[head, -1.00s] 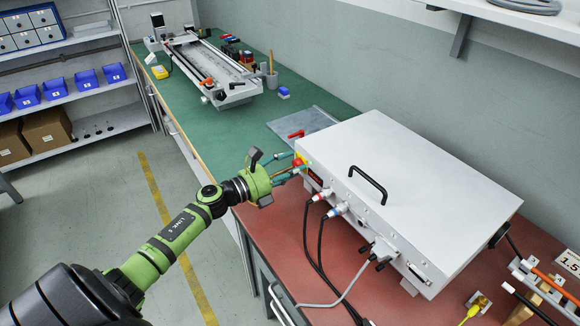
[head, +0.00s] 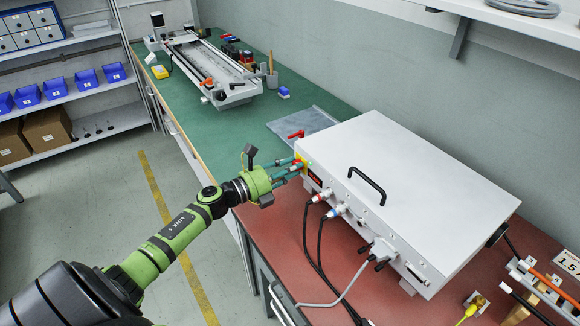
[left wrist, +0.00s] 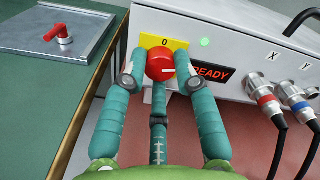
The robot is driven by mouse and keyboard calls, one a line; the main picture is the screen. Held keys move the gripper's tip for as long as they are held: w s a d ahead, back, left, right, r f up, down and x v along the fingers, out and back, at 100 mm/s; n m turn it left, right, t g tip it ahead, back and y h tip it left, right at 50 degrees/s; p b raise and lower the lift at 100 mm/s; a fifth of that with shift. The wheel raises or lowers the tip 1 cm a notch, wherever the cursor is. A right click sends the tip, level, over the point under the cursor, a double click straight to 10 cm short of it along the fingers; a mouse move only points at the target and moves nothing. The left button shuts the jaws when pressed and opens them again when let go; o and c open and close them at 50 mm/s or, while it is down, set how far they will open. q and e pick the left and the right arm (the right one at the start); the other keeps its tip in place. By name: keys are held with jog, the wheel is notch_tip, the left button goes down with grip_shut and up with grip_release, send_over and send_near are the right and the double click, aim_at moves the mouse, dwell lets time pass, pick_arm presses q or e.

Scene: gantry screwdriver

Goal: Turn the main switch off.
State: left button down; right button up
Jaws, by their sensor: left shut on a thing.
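The main switch (left wrist: 160,66) is a red round knob with a pale mark, on a yellow plate (left wrist: 165,41) with a "0" at its top. It sits on the front of a white control box (head: 410,190). The pale mark points to the right, not at the 0. My left gripper (head: 298,168) reaches the box's left end in the head view. In the left wrist view its fingers (left wrist: 158,75) are shut on the knob, one on each side, with a third below. My right gripper is not in view.
A green lamp (left wrist: 205,42) and a lit READY display (left wrist: 210,75) are right of the knob. Cables plug into the box front (head: 321,196). A grey plate with a red handle (head: 297,134) lies behind on the green bench.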

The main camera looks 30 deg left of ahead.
pick_arm(q)
jog(key=shift+w+a+r+n+p, duration=0.1)
jog(key=shift+n+p, duration=1.1)
jog(key=shift+n, duration=2.55)
jog(key=shift+a+r+n+p, duration=0.1)
jog(key=shift+n+p, duration=1.05)
jog(key=shift+n, duration=2.6)
jog(key=c, duration=1)
grip_release()
jog(key=shift+f, duration=0.1)
jog(key=shift+o, duration=0.2)
jog(key=shift+d+f, duration=0.1)
